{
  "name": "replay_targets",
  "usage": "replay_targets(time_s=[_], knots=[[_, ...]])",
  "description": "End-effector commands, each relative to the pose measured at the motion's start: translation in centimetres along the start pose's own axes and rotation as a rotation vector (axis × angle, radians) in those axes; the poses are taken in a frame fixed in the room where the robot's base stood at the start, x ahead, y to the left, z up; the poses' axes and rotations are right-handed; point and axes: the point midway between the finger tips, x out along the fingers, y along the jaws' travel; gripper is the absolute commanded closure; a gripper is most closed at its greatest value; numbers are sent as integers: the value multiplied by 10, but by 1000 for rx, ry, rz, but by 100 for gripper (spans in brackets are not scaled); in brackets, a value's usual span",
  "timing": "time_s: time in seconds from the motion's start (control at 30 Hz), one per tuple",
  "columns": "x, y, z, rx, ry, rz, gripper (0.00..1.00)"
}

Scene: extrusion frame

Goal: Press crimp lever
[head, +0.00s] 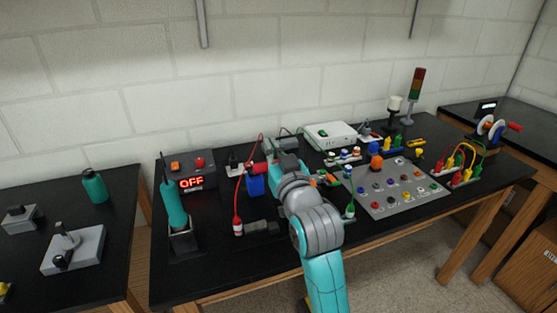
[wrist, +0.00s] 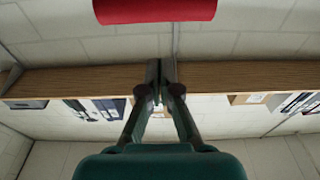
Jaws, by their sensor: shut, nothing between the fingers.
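A red cylindrical grip, which looks like the crimp lever's handle (head: 258,168), shows just left of my wrist in the head view. In the wrist view a red cylinder (wrist: 155,10) crosses the top edge, beyond and apart from the fingertips in the picture. The rest of the lever and its base are largely hidden behind my arm. My gripper (wrist: 160,72) is shut and empty, its two dark fingers together. In the head view my arm hides the fingers, so contact with the lever cannot be told.
A blue block (head: 255,185) and a red-tipped lead (head: 238,226) are close left of my arm. A grey button panel (head: 400,188) lies right.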

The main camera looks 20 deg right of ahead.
Motion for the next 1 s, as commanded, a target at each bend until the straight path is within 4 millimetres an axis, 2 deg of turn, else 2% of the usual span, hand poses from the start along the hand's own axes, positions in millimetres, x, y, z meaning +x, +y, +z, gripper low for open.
replay_targets(time_s=[0.1,0.2,0.5,1.0], knots=[[16,0,-1,0,0,0,100],[9,0,14,0,-4,0,100],[0,0,36,0,-2,0,100],[-2,0,39,0,0,0,100]])
